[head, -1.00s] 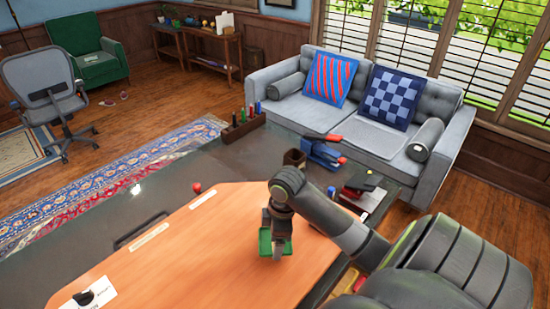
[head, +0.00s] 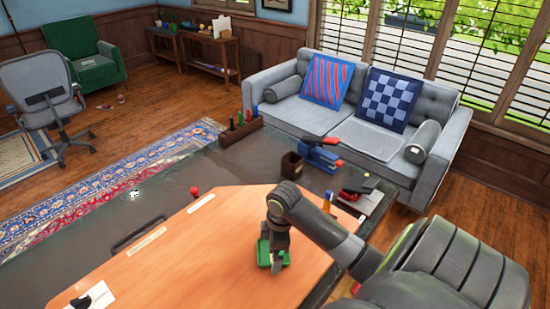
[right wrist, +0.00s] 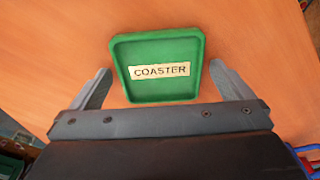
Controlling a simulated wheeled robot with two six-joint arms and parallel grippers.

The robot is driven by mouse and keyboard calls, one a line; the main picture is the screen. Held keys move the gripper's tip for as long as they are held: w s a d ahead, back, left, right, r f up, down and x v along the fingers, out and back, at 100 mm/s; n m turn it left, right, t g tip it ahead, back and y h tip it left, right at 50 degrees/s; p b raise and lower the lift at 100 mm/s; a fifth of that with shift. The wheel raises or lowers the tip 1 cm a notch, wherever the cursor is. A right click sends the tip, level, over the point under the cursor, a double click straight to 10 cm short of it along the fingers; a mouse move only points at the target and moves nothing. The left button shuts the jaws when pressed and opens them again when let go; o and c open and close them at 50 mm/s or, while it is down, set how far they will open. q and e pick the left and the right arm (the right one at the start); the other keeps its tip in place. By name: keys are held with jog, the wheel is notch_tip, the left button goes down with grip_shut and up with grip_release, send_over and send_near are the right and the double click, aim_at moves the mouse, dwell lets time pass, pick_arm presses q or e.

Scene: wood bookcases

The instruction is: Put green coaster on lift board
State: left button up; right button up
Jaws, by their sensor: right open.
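The green coaster (head: 264,254) is a square tray with a raised rim, lying on an orange wooden board (head: 200,250) on the dark desk. In the right wrist view the coaster (right wrist: 160,88) shows its "COASTER" label. My right gripper (head: 275,265) is low over the coaster, pointing down. In the right wrist view its open fingers are on either side of the coaster's near part, with gaps visible. The gripper and arm hide part of the coaster in the head view. I cannot tell for sure whether the orange board is the lift board. My left gripper is out of view.
A small red knob (head: 194,192) stands beside the board's far edge. A pen holder (head: 240,131), a dark cup (head: 291,165), a blue stapler-like item (head: 320,157) and stacked books (head: 361,200) stand toward the desk's far and right edges. The board's left part is mostly clear.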

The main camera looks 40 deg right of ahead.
notch_tip(320, 180, up, 12)
jog(key=d, duration=0.1)
jog(key=shift+s, duration=0.45)
dwell(0.4)
